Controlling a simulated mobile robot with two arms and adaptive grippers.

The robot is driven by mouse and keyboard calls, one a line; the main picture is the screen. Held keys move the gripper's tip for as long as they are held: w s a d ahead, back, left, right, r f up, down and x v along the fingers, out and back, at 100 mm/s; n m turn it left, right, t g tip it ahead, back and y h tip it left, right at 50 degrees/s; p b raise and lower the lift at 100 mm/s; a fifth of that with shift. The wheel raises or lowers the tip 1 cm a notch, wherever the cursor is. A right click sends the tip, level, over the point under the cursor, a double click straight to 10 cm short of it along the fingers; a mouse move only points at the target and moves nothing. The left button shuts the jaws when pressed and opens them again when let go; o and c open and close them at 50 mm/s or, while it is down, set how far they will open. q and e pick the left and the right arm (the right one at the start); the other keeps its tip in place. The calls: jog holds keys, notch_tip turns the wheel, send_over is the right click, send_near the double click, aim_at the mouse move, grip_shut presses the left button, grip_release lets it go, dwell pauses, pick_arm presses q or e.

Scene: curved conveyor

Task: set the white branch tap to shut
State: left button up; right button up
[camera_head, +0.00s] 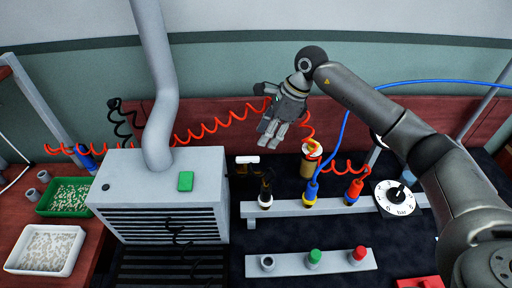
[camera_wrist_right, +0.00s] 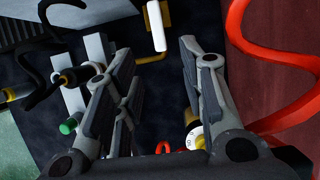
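The white branch tap (camera_head: 247,159) has a short white lever that lies crosswise in the head view, just right of the grey box. In the right wrist view the white lever (camera_wrist_right: 155,27) stands at the top, beside a yellow fitting, beyond my fingertips and between their lines. I cannot tell whether the tap is set open or shut. My right gripper (camera_head: 270,136) hangs above the tap, slightly to its right in the head view, fingers pointing down. In the wrist view its fingers (camera_wrist_right: 157,55) are apart with nothing between them. My left gripper is not visible.
A red coiled hose (camera_head: 225,119) runs behind my gripper and shows close on the right in the wrist view. A grey vented box (camera_head: 160,190) stands left of the tap. A rail with coloured hose couplings (camera_head: 330,205) and a dial (camera_head: 397,198) lie to the right.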

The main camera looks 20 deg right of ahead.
jog(key=p, duration=0.1)
send_over(254, 157)
jog(key=s+d, duration=0.1)
jog(key=d, duration=0.1)
notch_tip(254, 157, down, 5)
jog(key=shift+a+r, duration=0.1)
jog(key=shift+r, duration=0.1)
jog(key=x, duration=0.3)
jog(key=shift+w+f+p, duration=0.15)
jog(key=shift+f+p, duration=0.1)
jog(key=shift+p, duration=0.15)
jog(key=shift+a+f, duration=0.15)
jog(key=shift+f, duration=0.2)
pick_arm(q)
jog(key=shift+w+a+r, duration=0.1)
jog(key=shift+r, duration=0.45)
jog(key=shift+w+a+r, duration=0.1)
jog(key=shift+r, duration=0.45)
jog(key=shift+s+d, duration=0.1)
pick_arm(e)
jog(key=shift+c, duration=0.3)
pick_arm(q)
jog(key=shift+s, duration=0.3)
pick_arm(e)
grip_shut()
